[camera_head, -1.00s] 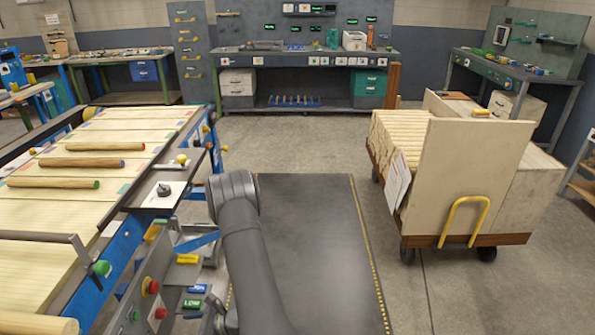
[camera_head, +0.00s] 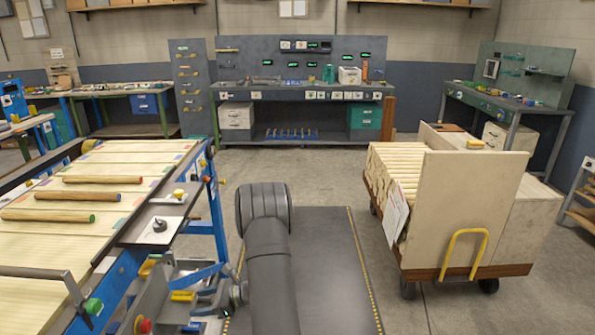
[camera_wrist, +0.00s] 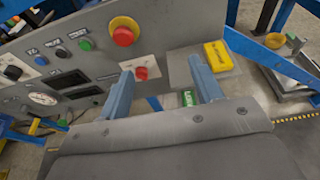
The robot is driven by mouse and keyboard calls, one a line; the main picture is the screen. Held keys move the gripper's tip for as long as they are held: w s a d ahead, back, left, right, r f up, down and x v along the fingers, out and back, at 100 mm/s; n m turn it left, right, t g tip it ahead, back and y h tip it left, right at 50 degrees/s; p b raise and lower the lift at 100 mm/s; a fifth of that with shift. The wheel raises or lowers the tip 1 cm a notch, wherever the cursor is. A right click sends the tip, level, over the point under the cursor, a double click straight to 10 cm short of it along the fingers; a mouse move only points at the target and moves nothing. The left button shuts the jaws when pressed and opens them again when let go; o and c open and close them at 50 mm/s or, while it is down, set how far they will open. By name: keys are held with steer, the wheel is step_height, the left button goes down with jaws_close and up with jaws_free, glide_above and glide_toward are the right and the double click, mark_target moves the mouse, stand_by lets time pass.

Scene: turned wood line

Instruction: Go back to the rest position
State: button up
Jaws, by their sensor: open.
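My gripper (camera_wrist: 166,92) shows in the wrist view with its two blue-grey fingers apart and nothing between them. Behind the fingers is a grey control panel (camera_wrist: 75,60) with a large red button (camera_wrist: 124,31), a smaller red button (camera_wrist: 141,73), and a green button (camera_wrist: 85,44). I cannot tell how far the fingers are from the panel. In the head view my dark arm stands over the dark floor mat (camera_head: 335,270), and my gripper cannot be made out there.
The conveyor (camera_head: 125,205) with several turned wood rods is at left. A cart (camera_head: 470,215) loaded with wood pieces stands at right. Workbenches (camera_head: 300,92) line the back wall. A yellow block (camera_wrist: 218,56) lies right of the fingers. The floor behind the mat is clear.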

steer(key=w+d+r, duration=0.2)
steer(key=w+r, duration=0.1)
steer(key=w, duration=0.1)
steer(key=f+x, duration=0.1)
steer(key=x, duration=0.7)
steer(key=shift+d+f, duration=0.2)
steer(key=shift+f, duration=0.1)
steer(key=shift+s, duration=0.15)
